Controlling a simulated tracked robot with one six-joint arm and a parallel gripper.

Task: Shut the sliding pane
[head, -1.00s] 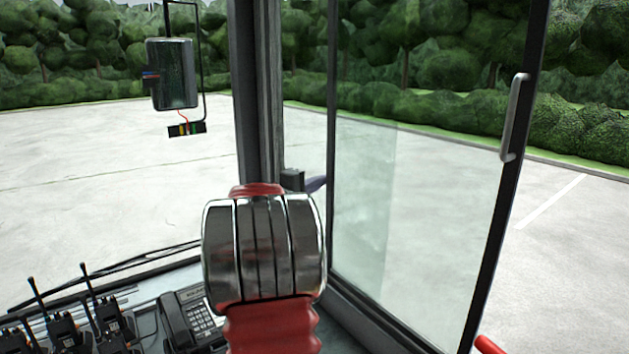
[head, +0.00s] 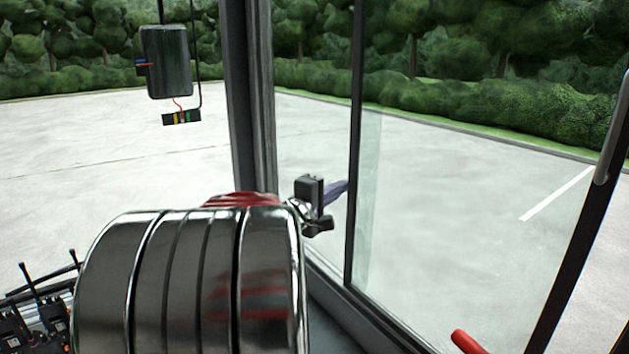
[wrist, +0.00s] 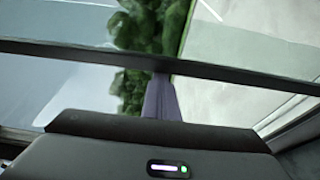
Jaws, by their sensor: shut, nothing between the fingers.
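The sliding pane (head: 470,215) is a large clear sheet at the right of the head view, with a dark upright frame on each side. A grey handle (head: 612,135) sits on its right frame. A gap lies between its left frame (head: 356,150) and the dark window pillar (head: 250,120). My gripper (head: 341,188), with purple fingers, is shut and empty, pointing at that left frame. In the wrist view the fingers (wrist: 161,97) reach up to a dark bar (wrist: 160,60); I cannot tell if they touch it.
My arm covers the lower left of the head view. A mirror (head: 166,62) hangs outside beyond the pillar. A red rail end (head: 468,343) shows at bottom right. Paving and hedges lie outside.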

